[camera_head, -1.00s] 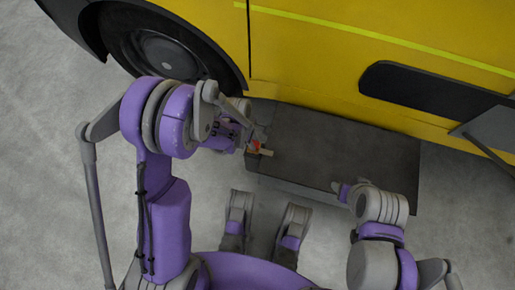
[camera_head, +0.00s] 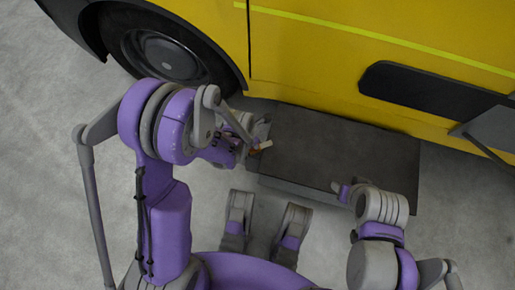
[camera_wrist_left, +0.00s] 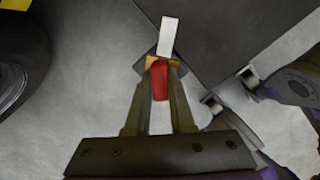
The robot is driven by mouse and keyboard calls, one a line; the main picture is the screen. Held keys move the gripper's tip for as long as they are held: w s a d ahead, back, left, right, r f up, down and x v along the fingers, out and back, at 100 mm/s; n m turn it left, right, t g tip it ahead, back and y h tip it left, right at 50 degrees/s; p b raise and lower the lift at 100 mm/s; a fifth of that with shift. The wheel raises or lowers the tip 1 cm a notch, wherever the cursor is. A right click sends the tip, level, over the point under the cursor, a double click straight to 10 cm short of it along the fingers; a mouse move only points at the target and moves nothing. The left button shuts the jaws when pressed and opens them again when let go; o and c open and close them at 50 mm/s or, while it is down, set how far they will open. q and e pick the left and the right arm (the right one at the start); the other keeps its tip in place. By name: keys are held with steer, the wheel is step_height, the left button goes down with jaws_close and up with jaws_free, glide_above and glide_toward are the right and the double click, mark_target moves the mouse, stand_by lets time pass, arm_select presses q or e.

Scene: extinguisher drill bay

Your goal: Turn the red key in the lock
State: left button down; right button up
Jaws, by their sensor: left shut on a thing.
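My left gripper (camera_wrist_left: 158,72) is shut on the red key (camera_wrist_left: 159,84), whose red handle lies between the two fingers in the left wrist view. A brass-coloured piece (camera_wrist_left: 151,62) sits at the fingertips, and a white strip (camera_wrist_left: 169,36) extends beyond it. In the head view the white strip (camera_head: 266,144) points up and right, beside the left end of the dark bench. The lock body is not clearly visible; the gripper covers this spot. My right gripper (camera_head: 342,190) is over the bench's front right part; its jaws are too small to read.
The dark bench (camera_head: 335,150) has a bare top. Behind it stands a yellow vehicle (camera_head: 330,60) with a black wheel (camera_head: 160,52) at the left. Grey concrete floor (camera_head: 45,130) is open at the left.

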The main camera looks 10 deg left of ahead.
arm_select(q)
steer(key=c, duration=0.7)
jaws_free()
steer(key=shift+r, duration=0.1)
step_height(320, 180, up, 10)
steer(key=s+a+p, duration=0.1)
steer(key=p, duration=0.2)
steer(key=shift+s+a+r+p, duration=0.2)
steer(key=shift+s+p, duration=0.1)
steer(key=shift+p, duration=0.1)
